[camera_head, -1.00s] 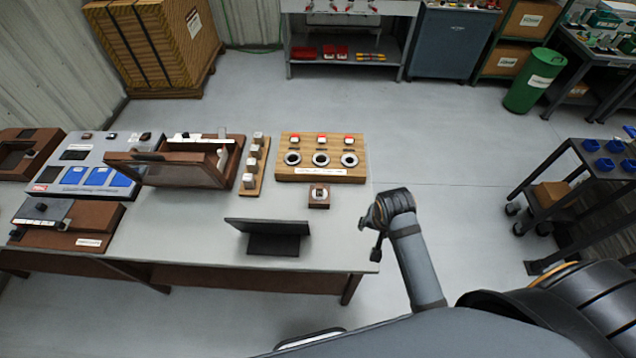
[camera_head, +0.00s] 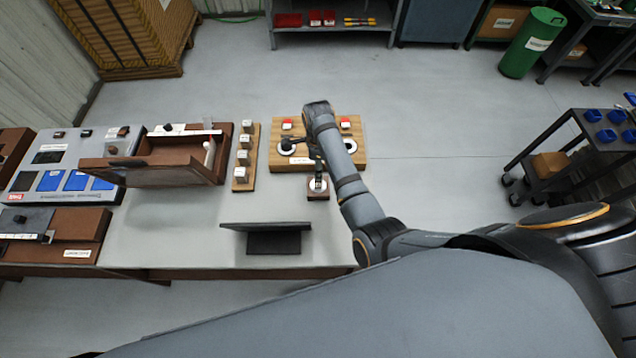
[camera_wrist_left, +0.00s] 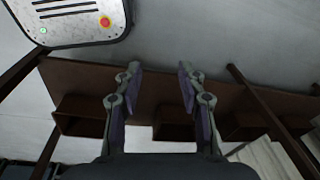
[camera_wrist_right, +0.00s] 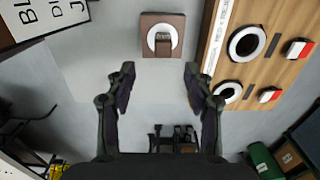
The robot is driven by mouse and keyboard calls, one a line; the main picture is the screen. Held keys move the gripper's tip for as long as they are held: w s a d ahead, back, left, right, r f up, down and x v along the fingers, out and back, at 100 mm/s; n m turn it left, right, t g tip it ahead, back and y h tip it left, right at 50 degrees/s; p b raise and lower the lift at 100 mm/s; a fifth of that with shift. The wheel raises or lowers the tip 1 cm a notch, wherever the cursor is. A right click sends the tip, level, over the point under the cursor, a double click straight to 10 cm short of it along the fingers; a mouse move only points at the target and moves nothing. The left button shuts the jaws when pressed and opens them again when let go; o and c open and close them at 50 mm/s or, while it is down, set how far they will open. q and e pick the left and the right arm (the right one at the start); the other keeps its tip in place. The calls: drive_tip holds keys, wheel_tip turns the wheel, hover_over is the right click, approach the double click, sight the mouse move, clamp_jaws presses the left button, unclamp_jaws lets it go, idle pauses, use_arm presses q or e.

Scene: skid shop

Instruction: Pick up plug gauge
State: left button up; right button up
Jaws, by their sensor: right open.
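The plug gauge (camera_wrist_right: 163,40) shows in the right wrist view as a small grey block inside a pale ring on a square brown base, at the top centre. In the head view its brown base (camera_head: 318,194) stands on the table in front of the wooden ring board, partly hidden by my gripper. My right gripper (camera_wrist_right: 158,85) is open and empty, its fingers apart on either side of the line to the gauge. In the head view my right gripper (camera_head: 317,170) hangs at the gauge. My left gripper (camera_wrist_left: 156,80) is open and empty, facing the table's brown underside, away from the gauge.
The wooden board (camera_head: 350,159) with rings and red-topped blocks stands just behind the gauge. A dark stand (camera_head: 268,240) is at its front left. A strip of small blocks (camera_head: 241,185) and an open wooden case (camera_head: 186,160) are further left.

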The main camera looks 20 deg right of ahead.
sight(318, 184)
wheel_tip(318, 184, down, 3)
drive_tip(key=shift+w+r, duration=0.15)
drive_tip(key=shift+r, duration=0.05)
drive_tip(key=shift+w+f, duration=0.25)
drive_tip(key=shift+s+f+b, duration=0.1)
drive_tip(key=shift+f+b, duration=0.75)
drive_tip(key=shift+b, duration=0.35)
wheel_tip(318, 184, down, 4)
drive_tip(key=b, duration=0.4)
drive_tip(key=shift+r+b, duration=0.2)
drive_tip(key=shift+b, duration=0.1)
drive_tip(key=shift+f, duration=0.1)
use_arm(q)
wheel_tip(318, 184, down, 7)
drive_tip(key=shift+w, duration=0.15)
use_arm(e)
drive_tip(key=shift+r, duration=0.2)
drive_tip(key=c, duration=0.6)
use_arm(q)
drive_tip(key=shift+w, duration=0.15)
use_arm(e)
clamp_jaws()
